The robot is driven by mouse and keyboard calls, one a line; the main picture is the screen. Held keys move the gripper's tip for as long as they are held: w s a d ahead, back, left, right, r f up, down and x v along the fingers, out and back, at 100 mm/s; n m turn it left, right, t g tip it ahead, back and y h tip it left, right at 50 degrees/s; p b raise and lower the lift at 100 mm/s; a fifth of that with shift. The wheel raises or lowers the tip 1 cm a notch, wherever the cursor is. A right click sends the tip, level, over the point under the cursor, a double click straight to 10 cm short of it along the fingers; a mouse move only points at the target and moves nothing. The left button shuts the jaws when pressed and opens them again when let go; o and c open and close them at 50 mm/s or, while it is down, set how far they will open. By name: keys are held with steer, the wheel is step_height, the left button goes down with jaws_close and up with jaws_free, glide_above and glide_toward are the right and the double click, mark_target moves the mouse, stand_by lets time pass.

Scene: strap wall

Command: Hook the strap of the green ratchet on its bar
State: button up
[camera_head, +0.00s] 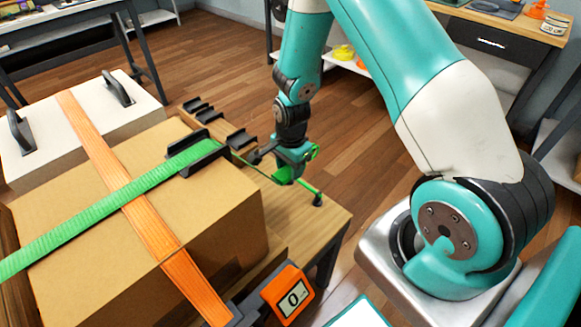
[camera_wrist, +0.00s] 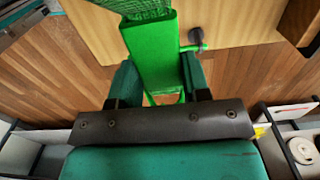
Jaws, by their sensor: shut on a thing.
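The green strap (camera_head: 95,217) runs over the cardboard box and through a black guide on the box's edge, toward my gripper. My gripper (camera_head: 287,174) is beyond the box, over the table's far edge. In the wrist view, my gripper (camera_wrist: 157,85) is shut on the strap's green end piece (camera_wrist: 152,45), with the ribbed webbing (camera_wrist: 135,8) above it. A thin green bar (camera_head: 307,187) with a black end post shows by my gripper; part of it shows in the wrist view (camera_wrist: 190,47), close beside the end piece. I cannot tell whether they touch. I cannot make out the green ratchet.
An orange strap (camera_head: 150,228) crosses under the green one on the cardboard box (camera_head: 215,220). A white case (camera_head: 85,125) with black handles stands behind. Black brackets (camera_head: 200,110) line the table (camera_head: 325,215). Open floor lies beyond.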

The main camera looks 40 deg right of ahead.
steer(key=shift+f+b, duration=3.15)
steer(key=shift+f, duration=0.7)
steer(key=shift+f+b, duration=1.1)
steer(key=shift+f, duration=0.7)
steer(key=shift+a, duration=0.1)
steer(key=shift+a, duration=0.2)
steer(key=shift+s+a+f, duration=0.1)
steer(key=shift+s+a, duration=0.05)
steer(key=shift+a, duration=0.45)
steer(key=shift+s+a+f, duration=0.1)
steer(key=shift+s+a, duration=0.05)
steer(key=shift+a, duration=0.45)
steer(key=shift+a+p, duration=0.2)
steer(key=shift+p, duration=0.15)
steer(key=o, duration=1.1)
